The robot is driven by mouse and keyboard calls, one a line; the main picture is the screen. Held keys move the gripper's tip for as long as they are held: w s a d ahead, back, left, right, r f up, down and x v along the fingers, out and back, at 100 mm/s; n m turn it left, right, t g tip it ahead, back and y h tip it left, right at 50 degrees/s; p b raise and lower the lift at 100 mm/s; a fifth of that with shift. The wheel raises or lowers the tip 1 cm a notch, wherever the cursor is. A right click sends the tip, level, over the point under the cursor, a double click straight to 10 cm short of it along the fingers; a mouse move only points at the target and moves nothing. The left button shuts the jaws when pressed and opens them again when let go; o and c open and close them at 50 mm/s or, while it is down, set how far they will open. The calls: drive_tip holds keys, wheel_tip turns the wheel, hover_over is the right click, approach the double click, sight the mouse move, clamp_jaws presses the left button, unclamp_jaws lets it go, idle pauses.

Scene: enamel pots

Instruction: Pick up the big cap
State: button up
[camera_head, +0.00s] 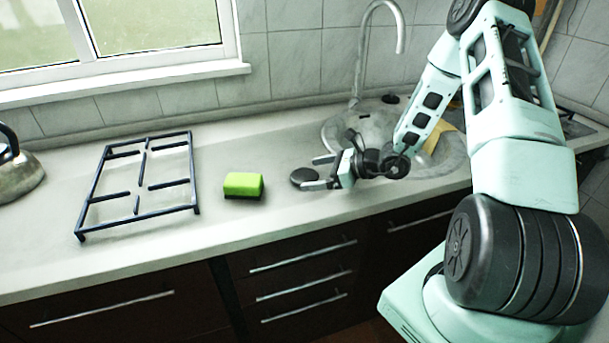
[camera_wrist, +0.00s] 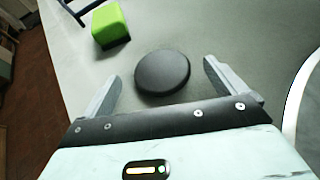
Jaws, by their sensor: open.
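The big cap is a round black disc (camera_head: 303,175) lying flat on the counter, right of the sponge. In the wrist view the cap (camera_wrist: 162,72) lies just ahead of my gripper, its near part reaching between the fingertips. My gripper (camera_head: 316,172) is open and low over the counter, its two fingers to either side of the cap's right part. In the wrist view my gripper (camera_wrist: 158,78) shows both grey fingers apart, with a gap between each finger and the cap.
A green sponge (camera_head: 243,185) with a dark underside lies left of the cap. A dark burner grate (camera_head: 141,185) is farther left, and a metal kettle (camera_head: 18,172) stands at the left edge. A round sink (camera_head: 335,135) with a tall faucet (camera_head: 362,60) lies behind my gripper. The counter's front edge is near.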

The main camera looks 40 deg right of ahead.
sight(305, 177)
drive_tip(key=shift+x, duration=1.35)
drive_tip(key=c, duration=1.2)
drive_tip(key=shift+o, duration=0.2)
drive_tip(key=shift+r, duration=0.2)
